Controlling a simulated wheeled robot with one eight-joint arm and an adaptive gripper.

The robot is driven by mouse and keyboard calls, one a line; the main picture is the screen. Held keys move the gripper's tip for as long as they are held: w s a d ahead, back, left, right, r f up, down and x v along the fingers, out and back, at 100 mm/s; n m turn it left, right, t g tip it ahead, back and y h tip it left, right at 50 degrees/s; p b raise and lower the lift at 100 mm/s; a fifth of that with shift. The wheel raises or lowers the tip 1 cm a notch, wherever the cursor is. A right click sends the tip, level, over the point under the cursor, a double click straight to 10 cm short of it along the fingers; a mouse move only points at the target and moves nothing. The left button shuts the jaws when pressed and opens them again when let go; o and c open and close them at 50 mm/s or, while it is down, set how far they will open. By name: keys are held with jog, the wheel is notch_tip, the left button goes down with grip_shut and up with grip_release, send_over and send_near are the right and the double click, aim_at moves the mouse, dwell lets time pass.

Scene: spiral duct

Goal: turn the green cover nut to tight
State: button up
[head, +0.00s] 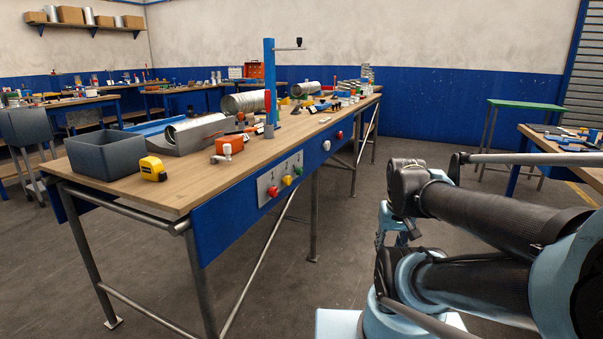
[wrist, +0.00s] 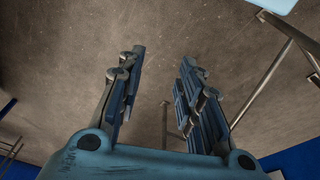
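A grey panel on the blue front side of the long workbench (head: 215,190) carries a row of small round caps. The green cover nut (head: 298,170) appears to be the one at the right end of that row. An orange-yellow cap (head: 287,180) is beside it and a red cap (head: 273,191) is at the left. How tight the nut is cannot be told. My gripper (wrist: 162,58) is open and empty in the wrist view, with bare floor between and beyond its fingers.
The bench top holds a dark grey bin (head: 103,155), a yellow tape measure (head: 153,169), an orange tool (head: 227,149), silver ducts (head: 195,130) and a blue post (head: 269,80). Bench legs stand below the panel. The floor (head: 340,240) between bench and my arm is clear.

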jog(key=o, duration=0.4)
jog(key=shift+s+r, duration=0.1)
jog(key=shift+s, duration=0.05)
jog(key=shift+o, duration=0.5)
jog(key=shift+s+a+r, duration=0.15)
jog(key=shift+a+r, duration=0.05)
jog(key=shift+r, duration=0.15)
jog(key=w+a+r+n+y, duration=0.2)
jog(key=w+a+r, duration=0.1)
jog(key=w, duration=0.5)
jog(key=w+a+r+n+y, duration=0.2)
jog(key=w+a+r+n, duration=0.15)
jog(key=w, duration=0.35)
jog(key=w+a+r+n+y, duration=0.2)
jog(key=w+a+r+y, duration=0.15)
jog(key=w, duration=0.45)
jog(key=n+t+y, duration=0.3)
jog(key=n+y, duration=0.2)
jog(key=n, duration=0.2)
send_near(302, 170)
jog(key=x, duration=0.9)
jog(key=shift+a+f, duration=0.1)
jog(key=shift+f, duration=0.1)
jog(key=shift+w, duration=0.1)
jog(key=c, duration=1.1)
